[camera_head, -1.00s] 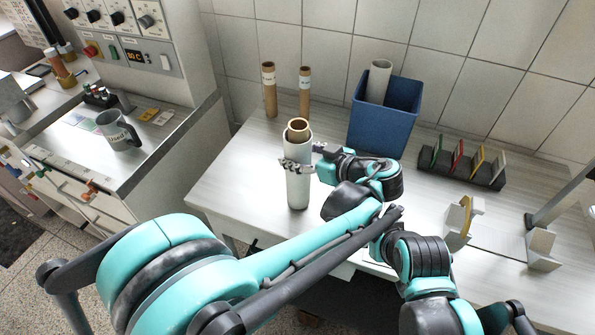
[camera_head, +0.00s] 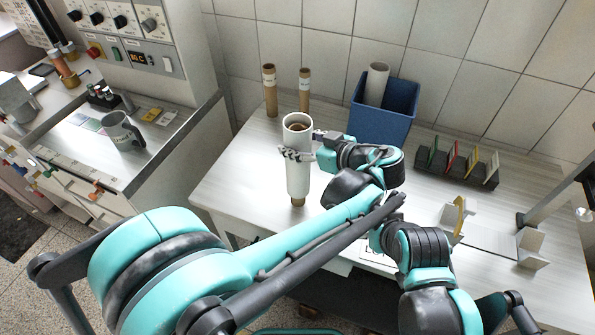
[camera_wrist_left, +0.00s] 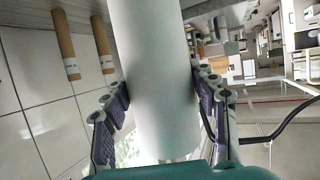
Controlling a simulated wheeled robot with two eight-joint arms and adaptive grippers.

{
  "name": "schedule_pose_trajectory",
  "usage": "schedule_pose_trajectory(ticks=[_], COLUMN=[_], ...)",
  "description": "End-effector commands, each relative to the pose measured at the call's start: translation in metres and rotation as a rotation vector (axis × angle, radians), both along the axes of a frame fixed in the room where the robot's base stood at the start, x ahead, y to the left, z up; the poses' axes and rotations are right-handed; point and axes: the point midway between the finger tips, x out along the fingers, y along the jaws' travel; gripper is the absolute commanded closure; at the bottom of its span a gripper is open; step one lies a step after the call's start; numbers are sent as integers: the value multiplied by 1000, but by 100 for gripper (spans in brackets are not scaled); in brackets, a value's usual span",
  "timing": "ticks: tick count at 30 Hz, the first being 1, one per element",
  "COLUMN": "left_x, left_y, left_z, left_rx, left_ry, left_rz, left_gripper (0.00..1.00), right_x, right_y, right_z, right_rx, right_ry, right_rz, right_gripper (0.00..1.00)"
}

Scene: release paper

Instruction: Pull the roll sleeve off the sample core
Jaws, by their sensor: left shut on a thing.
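The roll sleeve (camera_head: 298,178) is a white tube standing upright near the table's left front part. My left gripper (camera_head: 297,153) is shut around its upper part, with the arm reaching in from the right side of it. The brown sample core (camera_head: 298,201) shows below the sleeve's lower end, and a brown rim shows down inside the sleeve's open top. The core is still inside the sleeve. In the left wrist view the sleeve (camera_wrist_left: 152,80) fills the middle between the fingers of the gripper (camera_wrist_left: 160,115). My right gripper is not in view.
Two brown tubes (camera_head: 269,92) stand at the back left. A blue bin (camera_head: 384,122) with a white roll (camera_head: 376,84) stands behind my wrist. A dark rack (camera_head: 457,168) of coloured cards is at right. The table (camera_head: 237,170) left of the sleeve is clear.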

Motion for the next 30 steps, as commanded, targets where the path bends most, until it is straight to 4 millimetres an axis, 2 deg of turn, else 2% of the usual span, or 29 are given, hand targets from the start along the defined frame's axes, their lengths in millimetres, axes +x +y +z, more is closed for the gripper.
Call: schedule_pose_trajectory(ticks=[4, 17, 30], left_x=[0, 0, 0], left_y=[0, 0, 0], left_z=[9, 11, 33], left_rx=[0, 0, 0], left_ry=[0, 0, 0], left_rz=[0, 0, 0], left_gripper=[74, 74, 74], right_x=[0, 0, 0], right_y=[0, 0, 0], right_z=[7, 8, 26], right_rx=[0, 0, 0], right_ry=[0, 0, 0], right_rz=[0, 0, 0], right_gripper=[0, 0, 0])
